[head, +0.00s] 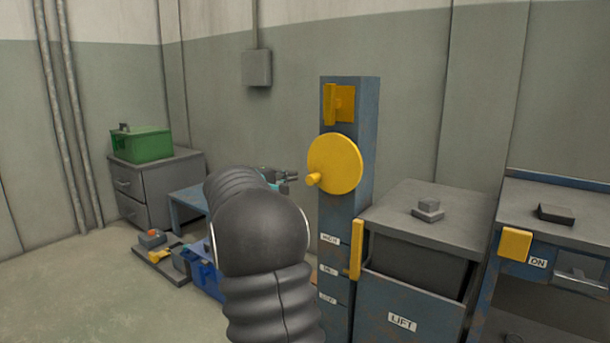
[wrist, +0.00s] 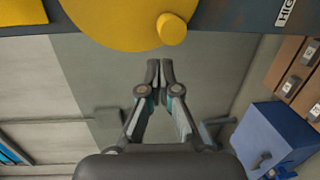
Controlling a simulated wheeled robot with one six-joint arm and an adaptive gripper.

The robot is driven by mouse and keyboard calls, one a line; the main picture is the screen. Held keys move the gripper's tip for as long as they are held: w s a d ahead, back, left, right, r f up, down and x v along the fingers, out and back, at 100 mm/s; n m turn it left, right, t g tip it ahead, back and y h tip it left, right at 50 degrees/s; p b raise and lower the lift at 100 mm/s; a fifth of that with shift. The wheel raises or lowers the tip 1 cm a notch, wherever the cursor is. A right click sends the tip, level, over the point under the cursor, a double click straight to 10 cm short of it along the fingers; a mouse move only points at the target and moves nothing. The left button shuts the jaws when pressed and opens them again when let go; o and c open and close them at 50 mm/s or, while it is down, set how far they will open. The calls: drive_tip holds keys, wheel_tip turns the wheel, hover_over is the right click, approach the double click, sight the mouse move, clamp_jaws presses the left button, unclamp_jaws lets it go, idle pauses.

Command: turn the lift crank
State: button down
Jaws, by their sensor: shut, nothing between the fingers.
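The lift crank is a round yellow disc (head: 340,160) on the front of a tall blue-grey post (head: 335,215). Its short yellow handle knob (head: 313,179) sticks out low on the disc's left side. My gripper (head: 296,177) is just left of the knob in the head view, partly hidden behind my dark arm. In the wrist view, my gripper (wrist: 160,63) has its fingertips together and empty. There the disc (wrist: 115,18) and knob (wrist: 172,29) lie past the tips, with a visible gap in the picture to the knob.
A yellow pointer (head: 355,249) sits beside the post's labels, the top one reading HIGH. A cabinet marked LIFT (head: 405,310) stands right of the post. A blue table (head: 187,208) and a green box (head: 142,144) are at left. Open floor (head: 70,285) lies front left.

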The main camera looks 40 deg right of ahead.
sight(308, 177)
drive_tip(key=w+a+r+m+g+p, duration=0.15)
drive_tip(key=a+r+m, duration=0.3)
drive_tip(key=m, duration=0.55)
drive_tip(key=shift+m+y, duration=0.3)
drive_tip(key=shift+y, duration=0.1)
drive_tip(key=d, duration=0.3)
drive_tip(key=d+f, duration=0.1)
drive_tip(key=d, duration=0.2)
drive_tip(key=d+f, duration=0.1)
drive_tip(key=d, duration=0.1)
drive_tip(key=shift+s+d+f, duration=0.2)
drive_tip(key=shift+d, duration=0.2)
drive_tip(key=shift+s+d+f, duration=0.2)
drive_tip(key=shift+s+f, duration=0.25)
drive_tip(key=shift+f, duration=0.05)
drive_tip(key=shift+s+d+f, duration=0.15)
drive_tip(key=shift+s+f, duration=0.8)
drive_tip(key=shift+f, duration=0.05)
